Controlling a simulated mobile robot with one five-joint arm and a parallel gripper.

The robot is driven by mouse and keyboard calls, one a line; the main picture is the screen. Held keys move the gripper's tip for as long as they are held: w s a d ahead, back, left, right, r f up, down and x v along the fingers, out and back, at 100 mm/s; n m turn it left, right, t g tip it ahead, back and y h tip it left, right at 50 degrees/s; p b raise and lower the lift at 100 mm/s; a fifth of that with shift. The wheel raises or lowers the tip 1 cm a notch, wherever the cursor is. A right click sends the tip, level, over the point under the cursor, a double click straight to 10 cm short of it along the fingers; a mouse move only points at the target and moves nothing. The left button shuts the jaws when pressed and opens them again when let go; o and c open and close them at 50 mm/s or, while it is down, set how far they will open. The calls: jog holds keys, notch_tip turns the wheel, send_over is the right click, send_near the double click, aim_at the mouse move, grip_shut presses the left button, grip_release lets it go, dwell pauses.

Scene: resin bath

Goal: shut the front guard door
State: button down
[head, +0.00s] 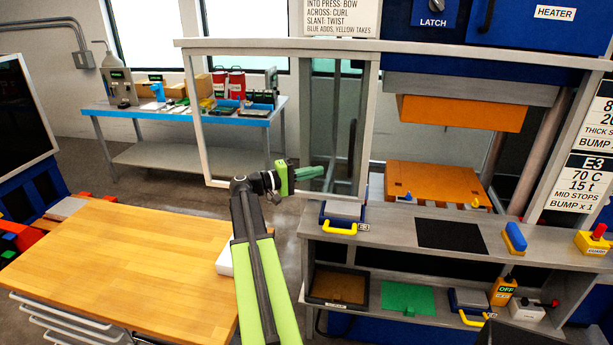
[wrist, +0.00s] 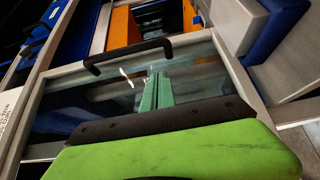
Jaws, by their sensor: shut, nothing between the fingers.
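The front guard door (head: 368,120) is a clear panel in a light grey frame. In the head view it stands to the left of the press, and the press opening with its orange platens (head: 435,182) is uncovered. In the wrist view the door's frame (wrist: 75,70), glass and a black bar handle (wrist: 128,55) show beyond my gripper (wrist: 155,90). My gripper (head: 312,172) is shut and empty, near the lower part of the door. Its fingers look tinted; I cannot tell whether they touch the glass or are behind it.
A wooden table (head: 120,265) stands at the front left. A grey bench (head: 400,228) under the press holds a black mat and a case with a yellow handle (head: 340,228). A blue-edged table (head: 180,112) with bottles and red cans stands at the back. Floor shows between the tables.

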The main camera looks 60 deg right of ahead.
jog(key=s+d, duration=0.3)
jog(key=s, duration=0.3)
jog(key=shift+s, duration=0.3)
